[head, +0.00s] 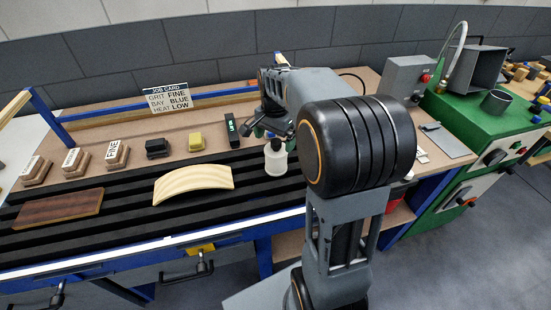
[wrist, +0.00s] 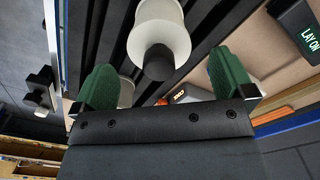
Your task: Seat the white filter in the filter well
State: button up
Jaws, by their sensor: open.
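My gripper (wrist: 163,62) is open, with its two green fingers spread. A white round-bodied item with a dark grey cap (wrist: 159,28) shows between and beyond the fingers in the wrist view; I cannot tell whether they touch it. In the head view a white bottle-like item (head: 276,161) with a dark top stands on the black slatted bed below my gripper. I cannot tell whether this is the filter. A second pale round piece (wrist: 126,93) is partly hidden by the left finger. I cannot make out the filter well; my arm hides part of the bench.
A curved pale wood form (head: 193,183) and a dark veneer board (head: 58,206) lie on the slatted bed. Sanding blocks (head: 117,154), a yellow block (head: 196,141) and a job card (head: 169,97) are behind. A display box (head: 232,130) stands nearby. A green machine (head: 460,110) is right.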

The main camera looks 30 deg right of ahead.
aim_at(276, 154)
jog(key=shift+d+f, duration=0.1)
jog(key=shift+f, duration=2)
jog(key=shift+c, duration=0.4)
jog(key=c, duration=0.9)
